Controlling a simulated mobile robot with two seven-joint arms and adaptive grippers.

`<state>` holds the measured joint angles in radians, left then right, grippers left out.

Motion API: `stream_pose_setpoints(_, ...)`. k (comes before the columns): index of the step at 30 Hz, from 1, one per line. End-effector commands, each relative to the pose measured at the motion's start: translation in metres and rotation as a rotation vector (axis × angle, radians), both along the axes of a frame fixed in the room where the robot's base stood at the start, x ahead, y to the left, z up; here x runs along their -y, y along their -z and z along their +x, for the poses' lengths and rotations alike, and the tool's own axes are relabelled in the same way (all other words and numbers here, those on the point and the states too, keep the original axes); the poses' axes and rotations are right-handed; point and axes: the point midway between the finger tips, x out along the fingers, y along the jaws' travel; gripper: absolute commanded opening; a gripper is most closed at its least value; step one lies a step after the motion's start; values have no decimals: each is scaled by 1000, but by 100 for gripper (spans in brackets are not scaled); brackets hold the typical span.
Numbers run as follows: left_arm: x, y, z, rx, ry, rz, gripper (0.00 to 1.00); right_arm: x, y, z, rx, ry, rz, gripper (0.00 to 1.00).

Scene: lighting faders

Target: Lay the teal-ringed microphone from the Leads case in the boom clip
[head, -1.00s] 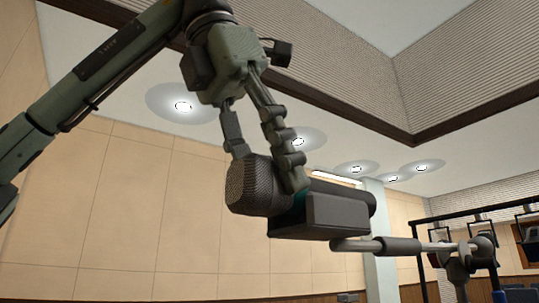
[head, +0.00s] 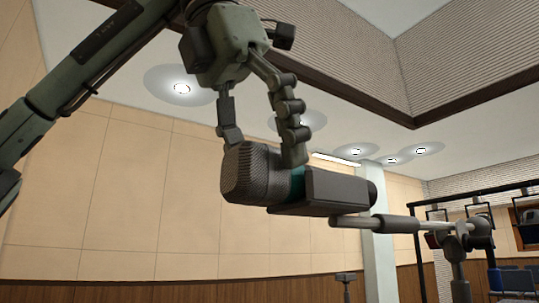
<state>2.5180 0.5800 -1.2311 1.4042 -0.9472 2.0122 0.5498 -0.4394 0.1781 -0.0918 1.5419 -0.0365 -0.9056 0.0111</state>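The microphone has a dark mesh head (head: 248,173) and a teal ring (head: 297,184). It lies nearly level in the boom clip (head: 336,190), a dark trough that hides the lower side of its body; its rear end shows beyond the clip. My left gripper (head: 262,152) is just above the microphone, fingers spread, one tip by the mesh head and the other by the teal ring. Whether a fingertip still touches the microphone is hard to tell. My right gripper is not in view. The Leads case is not in view.
The boom arm (head: 385,223) runs right from the clip to a stand joint (head: 470,235). A dark rack frame (head: 480,210) with lamps stands at the right. The space left of the microphone is clear up to the panelled wall (head: 120,200).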

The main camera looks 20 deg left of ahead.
Motion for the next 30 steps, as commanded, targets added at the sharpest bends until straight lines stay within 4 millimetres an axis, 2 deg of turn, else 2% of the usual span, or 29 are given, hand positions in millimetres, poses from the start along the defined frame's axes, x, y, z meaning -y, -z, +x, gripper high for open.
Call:
stream_pose_setpoints(7, -2, -8, -3, 2, -3, 0, 70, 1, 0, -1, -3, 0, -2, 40)
stream_pose_setpoints(16, -14, -49, -19, 7, -5, -3, 70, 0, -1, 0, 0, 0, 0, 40)
stream_pose_setpoints(21, -17, -61, -24, 0, -3, 1, 70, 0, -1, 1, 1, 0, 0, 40)
stream_pose_setpoints(30, -20, -68, -26, 1, 0, -1, 70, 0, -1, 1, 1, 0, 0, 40)
